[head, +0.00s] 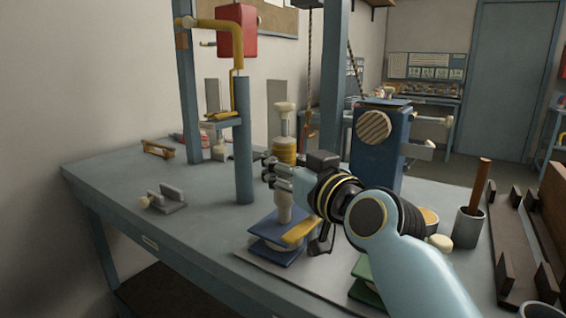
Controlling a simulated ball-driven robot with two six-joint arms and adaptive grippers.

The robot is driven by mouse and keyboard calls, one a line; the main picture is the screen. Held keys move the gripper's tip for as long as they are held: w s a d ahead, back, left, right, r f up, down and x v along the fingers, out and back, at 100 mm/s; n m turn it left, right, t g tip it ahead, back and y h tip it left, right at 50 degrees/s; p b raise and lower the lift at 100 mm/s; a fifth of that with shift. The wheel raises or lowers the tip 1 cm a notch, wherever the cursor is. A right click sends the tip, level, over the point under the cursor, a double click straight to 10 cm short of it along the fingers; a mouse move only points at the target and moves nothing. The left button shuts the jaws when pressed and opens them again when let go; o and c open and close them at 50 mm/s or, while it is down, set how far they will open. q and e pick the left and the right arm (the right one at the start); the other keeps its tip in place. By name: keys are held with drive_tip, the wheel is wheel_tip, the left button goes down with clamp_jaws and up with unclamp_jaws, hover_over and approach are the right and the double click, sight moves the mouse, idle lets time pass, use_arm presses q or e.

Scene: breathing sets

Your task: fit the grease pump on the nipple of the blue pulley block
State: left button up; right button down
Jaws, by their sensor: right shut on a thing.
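The grease pump (284,151) has a yellow barrel with a cream knob on top and a cream lower part. My right gripper (272,174) is shut around it and holds it upright. The pump's lower end is over the blue pulley block (271,254), which lies on the near part of the bench. I cannot tell whether the lower end touches the block, and I cannot make out the nipple. A yellow piece (301,230) lies across the block's right side. My left gripper is out of view.
A blue machine box (378,155) stands behind my right arm. A green block (362,272) is partly hidden under that arm. A grey cup (467,228) holding a brown handle stands to the right. A blue post (243,140) rises left of the pump. The bench's left part is mostly clear.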

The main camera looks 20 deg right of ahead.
drive_tip(key=c, duration=0.8)
unclamp_jaws()
drive_tip(key=shift+o, duration=0.2)
drive_tip(key=shift+f, duration=0.1)
drive_tip(key=shift+s, duration=0.2)
drive_tip(key=v, duration=1.1)
drive_tip(key=shift+s, duration=0.3)
